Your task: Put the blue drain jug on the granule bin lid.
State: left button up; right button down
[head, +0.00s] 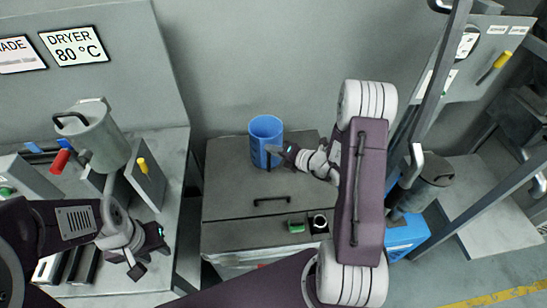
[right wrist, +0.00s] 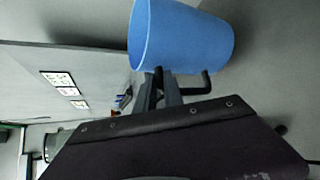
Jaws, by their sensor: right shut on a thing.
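The blue drain jug (head: 265,135) is over the back middle of the grey granule bin lid (head: 228,182) in the head view, upright and open at the top. I cannot tell whether its base touches the lid. My right gripper (head: 276,151) is shut on the jug's handle at its right side. In the right wrist view the jug (right wrist: 185,38) fills the top, with its dark handle (right wrist: 197,88) at the fingers. My left gripper (head: 150,264) is over the left bench, its fingers apart and empty.
The lid has a black bar handle (head: 272,199) in front of the jug. A green piece (head: 296,226) and a small round cup (head: 319,221) are near its front right. A grey canister (head: 95,137) stands on the left bench. A metal frame (head: 437,85) stands at right.

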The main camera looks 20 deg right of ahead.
aim_at(263, 154)
notch_tip(263, 154, down, 4)
jog(key=shift+w+r, duration=0.1)
jog(key=shift+r, duration=0.15)
jog(key=c, duration=1.5)
grip_release()
jog(key=shift+f, duration=0.1)
jog(key=shift+o, duration=0.2)
